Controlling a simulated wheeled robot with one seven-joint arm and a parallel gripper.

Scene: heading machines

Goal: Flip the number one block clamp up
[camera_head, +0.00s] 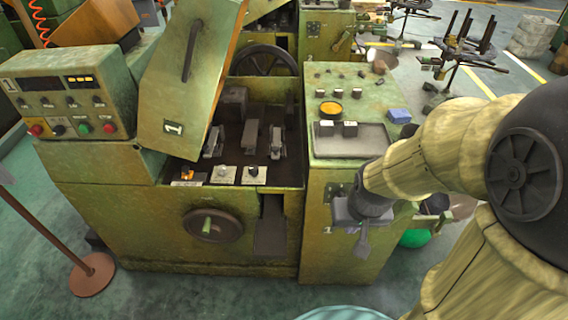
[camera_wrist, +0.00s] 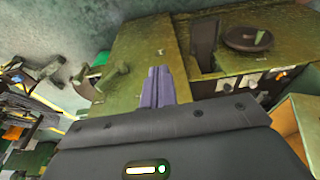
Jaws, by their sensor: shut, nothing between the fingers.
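The green heading machine (camera_head: 160,225) has its hinged cover (camera_head: 195,85), marked 1, raised over an open bay. Inside, grey lever-like clamps stand side by side: a left one (camera_head: 214,142), a middle one (camera_head: 250,136) and a right one (camera_head: 276,141). I cannot tell which is the number one block clamp. Small white plates with knobs (camera_head: 222,173) sit in front of them. My gripper (camera_head: 362,245) is shut and empty, in front of the machine's right side and lower than the bay. Its fingers (camera_wrist: 158,84) show together in the wrist view, where the clamps cannot be made out.
A handwheel (camera_head: 213,224) is on the machine's front; it also shows in the wrist view (camera_wrist: 248,38). A control box (camera_head: 70,95) is at left. A ledge with a tray (camera_head: 350,142) and blue block (camera_head: 399,116) borders the bay's right. A post stand (camera_head: 92,274) is at front left.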

